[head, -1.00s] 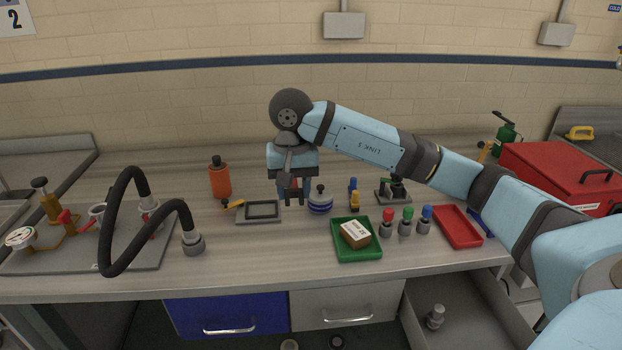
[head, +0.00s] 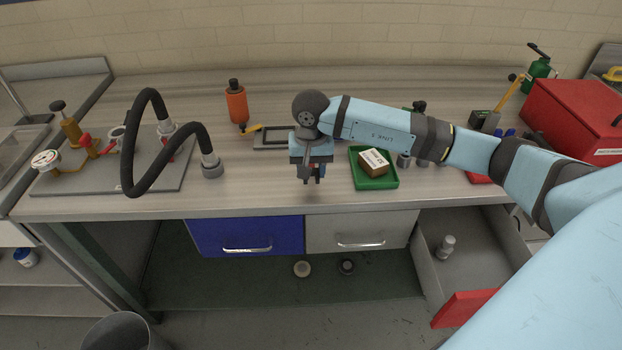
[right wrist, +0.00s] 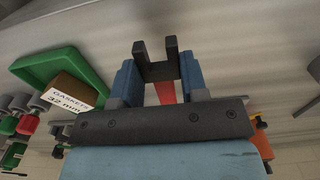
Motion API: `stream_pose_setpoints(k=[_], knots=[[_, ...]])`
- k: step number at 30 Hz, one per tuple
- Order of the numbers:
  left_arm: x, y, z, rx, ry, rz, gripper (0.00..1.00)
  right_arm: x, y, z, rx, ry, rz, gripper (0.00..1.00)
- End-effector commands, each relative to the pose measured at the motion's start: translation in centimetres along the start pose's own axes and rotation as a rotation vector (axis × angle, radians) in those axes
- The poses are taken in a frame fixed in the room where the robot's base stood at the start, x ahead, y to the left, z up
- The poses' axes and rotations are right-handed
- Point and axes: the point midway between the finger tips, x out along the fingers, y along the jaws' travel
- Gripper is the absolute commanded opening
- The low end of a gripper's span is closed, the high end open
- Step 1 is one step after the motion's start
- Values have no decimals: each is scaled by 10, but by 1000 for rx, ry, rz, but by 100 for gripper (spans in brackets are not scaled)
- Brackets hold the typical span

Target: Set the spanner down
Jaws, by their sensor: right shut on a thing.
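My right gripper (head: 311,166) points down above the front part of the workbench, left of the green tray. It is shut on the spanner. My left gripper is not in view.
The green tray (head: 390,183) holds a gaskets box (head: 373,162). A grey frame (head: 268,140) and an orange bottle (head: 236,103) stand behind, and a black hose (head: 130,150) rises at left. Bare worktop (head: 255,185) lies left of the gripper. An open drawer (head: 480,255) sits below right.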

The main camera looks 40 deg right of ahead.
Motion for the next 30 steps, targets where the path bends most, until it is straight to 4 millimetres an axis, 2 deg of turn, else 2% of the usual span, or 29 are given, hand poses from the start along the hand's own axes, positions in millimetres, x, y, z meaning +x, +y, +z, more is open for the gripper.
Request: stream_pose_setpoints(k=[7,19,20,22,23,30], knots=[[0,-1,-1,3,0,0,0,35,0,1,0,-2,1,11],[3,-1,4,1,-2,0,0,43,0,0,-1,1,0,11],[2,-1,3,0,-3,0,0,42,0,0,-1,1,0,45],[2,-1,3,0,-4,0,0,41,0,0,-1,0,0,61],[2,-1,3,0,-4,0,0,41,0,0,-1,0,0,66],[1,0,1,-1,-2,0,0,41,0,0,-1,0,0,66]])
